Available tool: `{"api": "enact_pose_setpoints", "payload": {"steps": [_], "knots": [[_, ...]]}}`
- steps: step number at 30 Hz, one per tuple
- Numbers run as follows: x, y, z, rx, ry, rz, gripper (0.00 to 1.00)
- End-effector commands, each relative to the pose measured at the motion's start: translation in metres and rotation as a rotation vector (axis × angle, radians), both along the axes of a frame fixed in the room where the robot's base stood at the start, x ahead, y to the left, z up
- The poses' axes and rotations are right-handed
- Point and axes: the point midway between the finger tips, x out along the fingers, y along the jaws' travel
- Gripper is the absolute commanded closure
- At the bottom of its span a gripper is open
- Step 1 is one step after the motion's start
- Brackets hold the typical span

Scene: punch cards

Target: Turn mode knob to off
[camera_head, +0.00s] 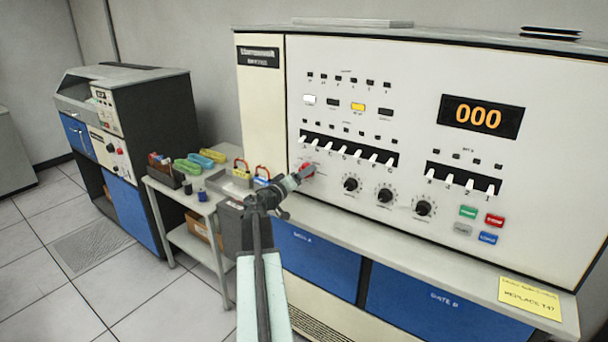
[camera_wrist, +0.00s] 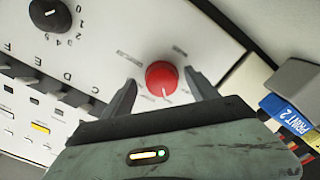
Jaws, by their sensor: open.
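The mode knob, a round red knob with a white pointer line, sits on the white panel in the wrist view (camera_wrist: 162,78). Small labels surround it, too blurred to read. In the head view the red knob (camera_head: 307,170) is partly covered by my gripper (camera_head: 303,172) at the panel's lower left. In the wrist view my gripper (camera_wrist: 163,95) is open, with one dark finger on each side of the knob. Gaps show between the knob and both fingers, so it does not hold the knob.
Black numbered knobs (camera_head: 384,195) and a row of white switches (camera_head: 348,150) are close by on the panel. A small table (camera_head: 180,193) with colored items and padlocks stands left of the panel. A yellow note (camera_head: 530,297) lies on the ledge at right.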

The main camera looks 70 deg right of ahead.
Motion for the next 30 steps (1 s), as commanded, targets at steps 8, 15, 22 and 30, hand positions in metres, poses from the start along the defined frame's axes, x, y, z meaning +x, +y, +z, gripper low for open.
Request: {"api": "enact_pose_setpoints", "payload": {"steps": [8, 15, 22, 30], "knots": [[-0.001, -0.003, 0.0, 0.0, 0.0, 0.001, 0.38], [-0.001, -0.003, 0.0, 0.0, 0.0, 0.0, 0.93], [0.0, -0.003, 0.0, 0.001, 0.002, 0.001, 0.93], [0.001, -0.001, 0.0, 0.001, 0.002, 0.001, 0.94]]}}
